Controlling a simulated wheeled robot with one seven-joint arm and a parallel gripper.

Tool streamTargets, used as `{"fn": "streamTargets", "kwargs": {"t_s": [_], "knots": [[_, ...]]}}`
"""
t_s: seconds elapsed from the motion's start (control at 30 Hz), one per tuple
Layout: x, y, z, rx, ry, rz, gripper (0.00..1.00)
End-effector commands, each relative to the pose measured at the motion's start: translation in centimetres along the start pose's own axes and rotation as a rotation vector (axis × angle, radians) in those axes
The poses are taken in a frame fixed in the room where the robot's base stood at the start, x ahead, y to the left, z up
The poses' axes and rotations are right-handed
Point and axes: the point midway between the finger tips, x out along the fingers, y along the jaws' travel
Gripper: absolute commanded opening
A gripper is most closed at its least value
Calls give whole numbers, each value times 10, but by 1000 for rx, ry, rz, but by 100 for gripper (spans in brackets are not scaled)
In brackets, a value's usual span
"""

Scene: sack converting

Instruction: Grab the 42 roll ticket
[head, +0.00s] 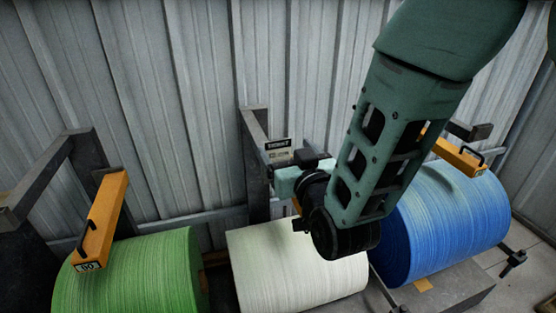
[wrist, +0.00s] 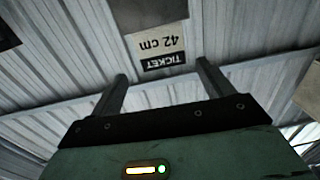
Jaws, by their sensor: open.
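The 42 roll ticket is a small pale card with a black band; in the wrist view (wrist: 158,45) it reads "TICKET 42 cm" upside down. In the head view the ticket (head: 279,150) is by the dark post above the white roll (head: 290,270). My gripper (wrist: 161,70) is open, its two fingers apart, with the ticket showing beyond and between the tips. Nothing is between the fingers that I can see. In the head view my gripper is mostly hidden behind my wrist, beside the ticket.
A green roll (head: 140,270) lies at left and a blue roll (head: 450,220) at right. Yellow arms rest over the green roll (head: 103,220) and the blue roll (head: 455,155). A dark post (head: 256,170) stands behind the white roll. A corrugated metal wall (head: 180,100) closes the back.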

Motion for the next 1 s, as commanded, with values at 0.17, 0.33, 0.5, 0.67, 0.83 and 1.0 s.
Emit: {"fn": "streamTargets", "kwargs": {"t_s": [0.17, 0.33, 0.5, 0.67, 0.83, 1.0], "knots": [[12, 0, -1, 0, -1, 2, 80], [31, -3, -6, -1, 0, 2, 80], [55, -5, -6, 0, 1, 2, 80], [64, -5, -4, 0, 0, 2, 80], [63, -5, -3, 0, 0, 1, 80], [63, -5, -3, 0, 0, 1, 38]]}}
